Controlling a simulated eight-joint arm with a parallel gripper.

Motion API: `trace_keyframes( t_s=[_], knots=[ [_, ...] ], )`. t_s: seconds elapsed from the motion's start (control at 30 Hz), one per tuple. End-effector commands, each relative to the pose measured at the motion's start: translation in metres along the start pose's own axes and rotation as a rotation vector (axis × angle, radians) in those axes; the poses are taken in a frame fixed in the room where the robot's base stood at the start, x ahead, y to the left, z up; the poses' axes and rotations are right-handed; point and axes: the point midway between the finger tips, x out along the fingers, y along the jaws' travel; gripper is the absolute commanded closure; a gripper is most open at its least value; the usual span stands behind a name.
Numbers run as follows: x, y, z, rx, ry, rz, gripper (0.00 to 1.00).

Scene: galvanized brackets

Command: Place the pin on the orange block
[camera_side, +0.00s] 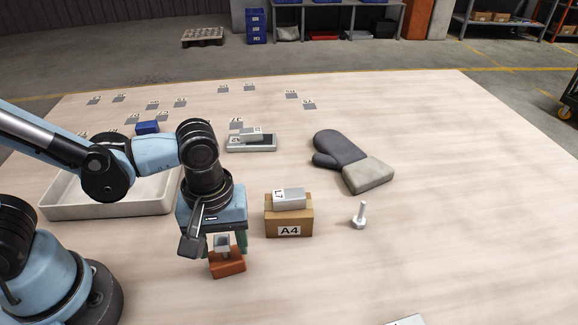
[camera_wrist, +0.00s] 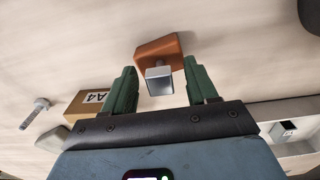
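The orange block (camera_side: 229,267) sits on the table below my gripper (camera_side: 216,248); it also shows in the wrist view (camera_wrist: 160,48). A grey metal piece with a square end (camera_wrist: 159,82) is at the orange block, between my fingers. It appears to rest on the block, though contact is partly hidden. In the wrist view, my green fingers (camera_wrist: 163,88) stand apart with a gap on each side of this piece. A pale bolt-like pin (camera_side: 360,216) stands upright on the table to the right; it also shows in the wrist view (camera_wrist: 35,112).
A cardboard box marked A4 (camera_side: 289,229) stands just right of my gripper with a grey labelled piece (camera_side: 289,199) on top. A white tray (camera_side: 110,209) is left. Behind are a grey labelled holder (camera_side: 252,144) and an oven mitt (camera_side: 350,160).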

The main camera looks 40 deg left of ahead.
Motion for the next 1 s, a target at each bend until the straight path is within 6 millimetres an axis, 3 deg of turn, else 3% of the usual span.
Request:
trace_keyframes(
  t_s=[0.47, 1.0],
  knots=[
    [-0.011, 0.0, 0.0, 0.0, 0.0, 0.0, 0.43],
    [-0.079, 0.0, 0.0, 0.0, 0.0, 0.0, 0.43]
  ],
)
